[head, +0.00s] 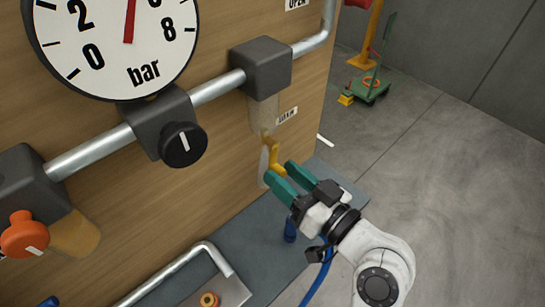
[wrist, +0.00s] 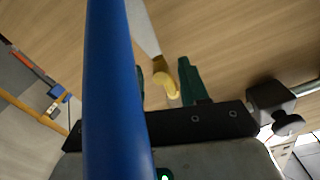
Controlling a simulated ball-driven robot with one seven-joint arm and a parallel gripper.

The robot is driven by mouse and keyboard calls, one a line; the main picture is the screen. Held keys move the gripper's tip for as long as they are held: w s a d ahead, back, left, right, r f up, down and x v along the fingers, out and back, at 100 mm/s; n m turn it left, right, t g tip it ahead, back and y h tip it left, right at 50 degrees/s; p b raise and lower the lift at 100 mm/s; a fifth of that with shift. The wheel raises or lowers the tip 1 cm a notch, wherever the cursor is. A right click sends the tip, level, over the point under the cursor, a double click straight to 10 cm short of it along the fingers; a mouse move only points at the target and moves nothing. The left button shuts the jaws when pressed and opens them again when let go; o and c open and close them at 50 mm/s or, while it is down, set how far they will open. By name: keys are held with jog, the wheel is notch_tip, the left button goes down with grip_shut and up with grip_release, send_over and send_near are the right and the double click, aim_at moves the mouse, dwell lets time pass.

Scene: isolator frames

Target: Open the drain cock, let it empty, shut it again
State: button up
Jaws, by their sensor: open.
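The yellow drain cock (head: 276,156) hangs below a clear bowl (head: 263,115) under the right dark block (head: 262,68) on the wooden panel. My gripper (head: 279,172) is open, its green fingertips close to the lower end of the cock. In the wrist view the cock (wrist: 164,80) shows between the green fingers of my gripper (wrist: 165,80). I cannot tell whether they touch it. A blue tube covers much of the left finger there. No fluid is visible from the cock.
A metal pipe (head: 90,150) links the blocks. A large gauge (head: 113,45), black knob (head: 184,145) and orange knob (head: 25,235) sit left. A tray (head: 230,291) lies on the grey ledge (head: 250,240) below. A green cart (head: 370,88) stands on open floor beyond.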

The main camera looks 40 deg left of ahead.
aim_at(275, 167)
jog(key=shift+w+a+p, duration=0.15)
jog(key=shift+a+p, duration=0.2)
jog(key=shift+a, duration=1.65)
